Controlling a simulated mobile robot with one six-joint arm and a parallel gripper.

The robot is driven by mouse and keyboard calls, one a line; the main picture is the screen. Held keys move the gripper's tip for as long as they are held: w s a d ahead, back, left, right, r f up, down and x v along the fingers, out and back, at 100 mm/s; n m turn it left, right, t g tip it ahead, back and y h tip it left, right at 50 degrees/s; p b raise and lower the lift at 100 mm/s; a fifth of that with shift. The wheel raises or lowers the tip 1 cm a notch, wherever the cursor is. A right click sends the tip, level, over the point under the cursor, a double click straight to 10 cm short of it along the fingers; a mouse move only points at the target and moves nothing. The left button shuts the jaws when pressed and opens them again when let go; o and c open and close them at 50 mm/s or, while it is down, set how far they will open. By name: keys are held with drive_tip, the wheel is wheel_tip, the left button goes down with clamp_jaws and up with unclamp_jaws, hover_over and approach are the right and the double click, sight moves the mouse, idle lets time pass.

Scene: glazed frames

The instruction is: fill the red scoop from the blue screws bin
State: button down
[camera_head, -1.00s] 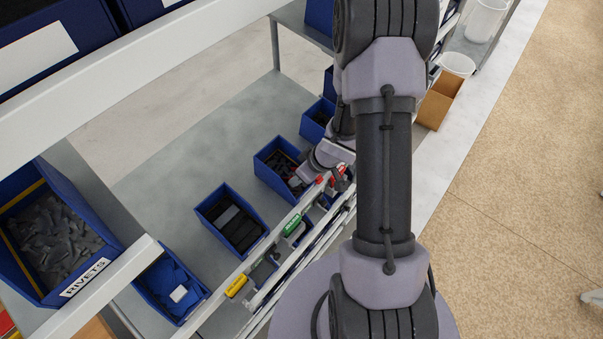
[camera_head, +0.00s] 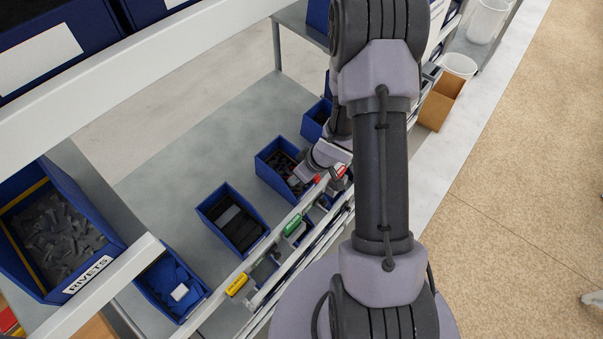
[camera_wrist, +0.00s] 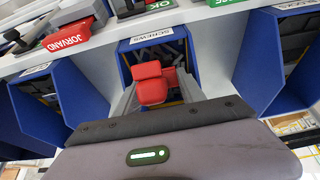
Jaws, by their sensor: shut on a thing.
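In the wrist view, the blue bin labelled SCREWS (camera_wrist: 122,62) is straight ahead, with grey screws partly visible inside. The red handle of the scoop (camera_wrist: 152,88) is between my fingers. My gripper (camera_wrist: 155,93) is shut on it, in front of the bin's opening. The scoop's bowl is hidden, so I cannot tell whether it holds screws. In the head view, my gripper is low beside the rail and partly hidden by my arm. A small red part shows there. No SCREWS label is readable in that view.
A bin of dark parts (camera_head: 268,176) is close to my wrist in the head view. Another bin (camera_head: 205,208) and the RIVETS bin (camera_head: 110,249) stand nearer. The rail carries green (camera_head: 292,225) and yellow (camera_head: 237,285) tags. A cardboard box (camera_head: 440,102) is beyond my arm.

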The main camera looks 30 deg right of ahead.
drive_tip(key=shift+w+a, duration=0.1)
drive_tip(key=shift+w+a+p, duration=0.2)
drive_tip(key=shift+w+p, duration=0.2)
drive_tip(key=shift+p, duration=0.2)
drive_tip(key=shift+w, duration=0.1)
drive_tip(key=shift+w+a+p, duration=0.15)
drive_tip(key=shift+w+p, duration=0.15)
drive_tip(key=shift+p, duration=0.1)
drive_tip(key=shift+w, duration=0.25)
drive_tip(key=shift+w+a+r+p, duration=0.1)
drive_tip(key=shift+w+p, duration=0.05)
drive_tip(key=shift+p, duration=0.25)
drive_tip(key=shift+w, duration=0.15)
drive_tip(key=shift+b, duration=0.4)
